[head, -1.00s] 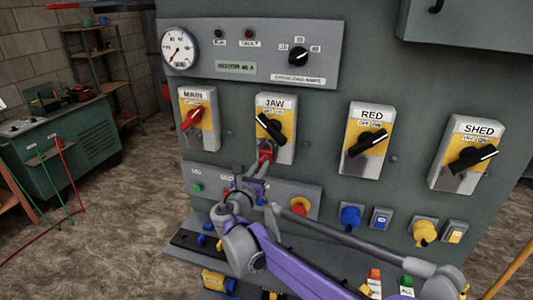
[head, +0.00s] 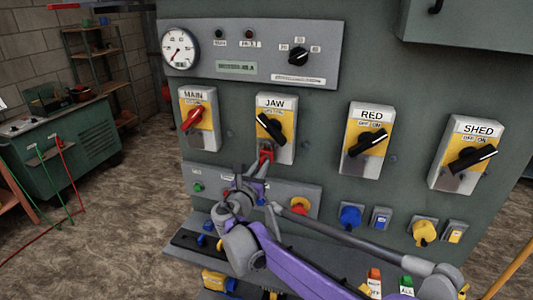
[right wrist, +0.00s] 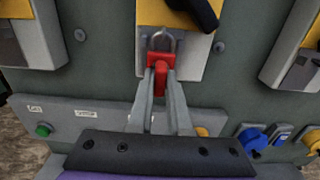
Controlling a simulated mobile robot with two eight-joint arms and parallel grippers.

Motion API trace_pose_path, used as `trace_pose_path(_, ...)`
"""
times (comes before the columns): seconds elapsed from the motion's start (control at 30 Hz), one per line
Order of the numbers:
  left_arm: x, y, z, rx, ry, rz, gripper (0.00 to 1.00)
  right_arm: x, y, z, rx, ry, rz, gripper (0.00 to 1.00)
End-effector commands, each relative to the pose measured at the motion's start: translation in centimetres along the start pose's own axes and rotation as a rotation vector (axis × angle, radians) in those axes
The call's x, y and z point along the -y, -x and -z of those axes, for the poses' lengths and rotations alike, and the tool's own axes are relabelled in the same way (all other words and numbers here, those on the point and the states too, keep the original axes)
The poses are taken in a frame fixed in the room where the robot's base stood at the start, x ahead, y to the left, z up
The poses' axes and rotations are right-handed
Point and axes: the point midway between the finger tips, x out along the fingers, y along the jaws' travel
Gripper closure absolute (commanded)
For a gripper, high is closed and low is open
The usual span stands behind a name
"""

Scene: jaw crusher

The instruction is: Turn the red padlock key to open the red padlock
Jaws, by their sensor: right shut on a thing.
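The red padlock (head: 266,155) hangs below the black JAW switch handle (head: 270,128). In the right wrist view the padlock (right wrist: 157,60) has its grey shackle (right wrist: 163,40) up against the switch plate; I cannot tell whether the shackle is released. The red key (right wrist: 161,80) sticks out below the padlock body. My right gripper (right wrist: 161,86) is shut on the red key, one grey finger on each side. In the head view my right gripper (head: 261,172) is just under the padlock, partly hidden by its own wrist. My left gripper is not in view.
The MAIN (head: 198,119), RED (head: 366,143) and SHED (head: 469,155) switches flank the JAW switch. A lower panel (head: 308,192) with buttons sits behind my right wrist. A ledge (head: 318,243) juts out below.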

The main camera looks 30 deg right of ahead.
Motion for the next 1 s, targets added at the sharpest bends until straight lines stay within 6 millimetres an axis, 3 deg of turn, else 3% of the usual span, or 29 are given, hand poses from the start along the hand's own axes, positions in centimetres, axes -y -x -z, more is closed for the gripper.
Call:
trace_pose_path(0.17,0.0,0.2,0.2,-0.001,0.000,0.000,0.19,0.0,-0.1,-0.2,0.002,-0.030,0.001,1.00)
trace_pose_path(0.5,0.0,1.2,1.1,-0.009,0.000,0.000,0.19,0.1,-0.2,-0.2,0.003,-0.312,0.001,1.00)
trace_pose_path(1.0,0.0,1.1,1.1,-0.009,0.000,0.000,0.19,0.1,-0.2,-0.1,0.002,-0.330,0.001,1.00)
